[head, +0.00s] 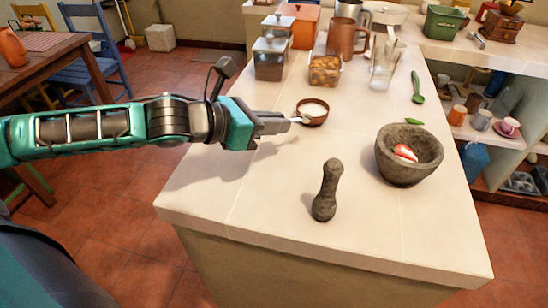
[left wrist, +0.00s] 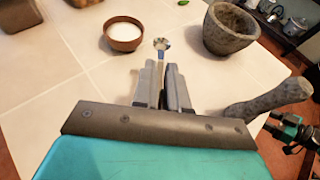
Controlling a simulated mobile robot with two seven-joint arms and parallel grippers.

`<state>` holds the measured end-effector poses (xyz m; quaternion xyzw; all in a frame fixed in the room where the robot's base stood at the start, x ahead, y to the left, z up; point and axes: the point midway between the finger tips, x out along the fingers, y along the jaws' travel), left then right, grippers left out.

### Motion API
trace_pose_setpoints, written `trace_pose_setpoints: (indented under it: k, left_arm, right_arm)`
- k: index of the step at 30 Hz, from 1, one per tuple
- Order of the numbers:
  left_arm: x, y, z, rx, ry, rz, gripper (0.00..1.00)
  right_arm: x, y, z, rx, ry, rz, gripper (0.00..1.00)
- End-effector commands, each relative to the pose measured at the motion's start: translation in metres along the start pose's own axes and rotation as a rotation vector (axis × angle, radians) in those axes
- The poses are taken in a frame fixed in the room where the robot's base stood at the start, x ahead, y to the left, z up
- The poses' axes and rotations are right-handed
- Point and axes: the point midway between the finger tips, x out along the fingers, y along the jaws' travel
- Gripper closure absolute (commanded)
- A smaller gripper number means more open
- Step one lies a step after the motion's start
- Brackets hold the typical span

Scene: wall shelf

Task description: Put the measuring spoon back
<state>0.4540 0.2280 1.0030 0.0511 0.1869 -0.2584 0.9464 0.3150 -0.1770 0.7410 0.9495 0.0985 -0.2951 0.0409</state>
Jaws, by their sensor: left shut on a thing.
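My left gripper (head: 288,121) is shut on the handle of a small metal measuring spoon (head: 299,120) above the white counter. In the left wrist view, the spoon's shiny bowl (left wrist: 161,44) sticks out past the closed fingertips (left wrist: 160,66). A small brown bowl (head: 312,114) with white contents stands by the spoon. In the head view the spoon overlaps the bowl's left rim, but in the left wrist view the spoon is to the right of the bowl (left wrist: 123,46), apart from it. The fingers hide most of the handle.
A stone mortar (head: 405,168) and upright pestle (head: 326,190) stand on the counter. The front left counter is clear.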

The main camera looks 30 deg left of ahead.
Motion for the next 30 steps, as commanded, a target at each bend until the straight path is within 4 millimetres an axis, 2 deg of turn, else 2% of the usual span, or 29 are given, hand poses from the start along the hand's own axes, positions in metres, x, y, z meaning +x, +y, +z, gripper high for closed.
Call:
trace_pose_setpoints:
  k: [1,3,10,18,29,30]
  left_arm:
    - [0.005,-0.001,-0.013,-0.006,0.002,-0.001,1.00]
    - [0.009,0.000,-0.022,-0.004,0.002,0.001,1.00]
    - [0.015,0.000,-0.035,-0.001,-0.001,0.000,1.00]
    - [0.028,0.000,-0.069,-0.002,0.000,0.001,1.00]
    - [0.030,0.000,-0.072,0.002,0.000,0.001,1.00]
    - [0.030,0.000,-0.072,0.001,0.000,0.001,0.86]
  right_arm:
    - [0.002,0.000,0.004,0.000,0.000,0.000,0.44]
    - [0.003,0.000,0.005,0.000,0.000,0.000,0.44]
    - [0.004,0.000,0.006,0.000,0.000,0.000,0.44]
    - [0.007,0.000,0.011,0.000,0.000,0.000,0.44]
    - [0.009,0.000,0.013,-0.001,0.000,0.000,0.44]
    - [0.008,0.000,0.012,-0.001,0.000,0.000,0.44]
